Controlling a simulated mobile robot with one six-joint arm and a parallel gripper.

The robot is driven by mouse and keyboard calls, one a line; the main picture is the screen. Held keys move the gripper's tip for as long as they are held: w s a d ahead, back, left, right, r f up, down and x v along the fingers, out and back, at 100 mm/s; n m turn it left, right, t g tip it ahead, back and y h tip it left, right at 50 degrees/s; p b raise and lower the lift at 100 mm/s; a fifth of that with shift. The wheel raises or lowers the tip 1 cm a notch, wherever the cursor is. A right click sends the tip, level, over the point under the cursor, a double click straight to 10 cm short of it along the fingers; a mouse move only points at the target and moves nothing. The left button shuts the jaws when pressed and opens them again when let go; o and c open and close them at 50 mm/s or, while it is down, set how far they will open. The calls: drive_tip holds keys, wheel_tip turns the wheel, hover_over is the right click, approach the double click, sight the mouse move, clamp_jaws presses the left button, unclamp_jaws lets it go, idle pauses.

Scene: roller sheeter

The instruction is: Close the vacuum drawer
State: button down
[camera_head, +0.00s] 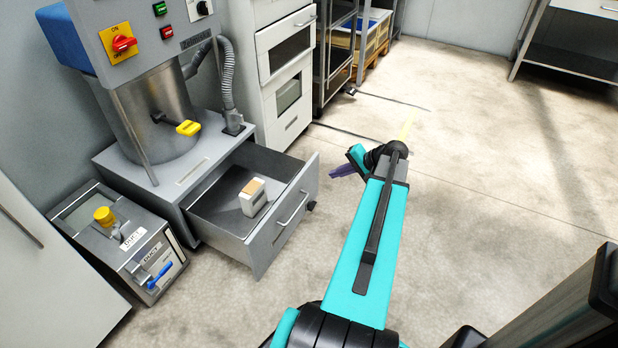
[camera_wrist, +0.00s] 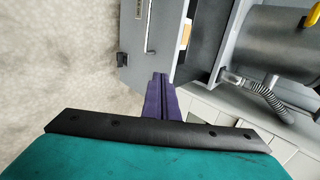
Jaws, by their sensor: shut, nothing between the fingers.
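The vacuum drawer (camera_head: 220,229) is pulled out of the grey vacuum cabinet (camera_head: 164,180). Its front panel stands well forward of the cabinet and carries a bar handle (camera_head: 292,209). A small light block with a tan top (camera_head: 252,197) lies inside. My gripper (camera_head: 334,172) has purple fingers and is to the right of the drawer front's far end, in the air. In the wrist view my gripper's fingers (camera_wrist: 161,76) are together and empty, close in the picture to the drawer front (camera_wrist: 132,50). I cannot tell whether they touch it.
A steel cylinder (camera_head: 160,115) with a yellow-handled lever (camera_head: 188,128) and a ribbed hose (camera_head: 227,85) stands on the cabinet. A dust box (camera_head: 118,240) is at its left. A white cabinet (camera_head: 290,100) stands behind the drawer. Open floor (camera_head: 480,190) lies to the right.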

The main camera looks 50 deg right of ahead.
drive_tip(key=shift+f, duration=0.1)
drive_tip(key=b, duration=0.4)
approach(301, 177)
drive_tip(key=shift+s+f+x, duration=0.1)
drive_tip(key=shift+x, duration=1.4)
drive_tip(key=shift+s+f+x, duration=0.1)
drive_tip(key=shift+f+x, duration=0.05)
drive_tip(key=shift+x, duration=1.4)
drive_tip(key=shift+r, duration=0.1)
drive_tip(key=shift+w+d, duration=0.15)
drive_tip(key=shift+w, duration=0.05)
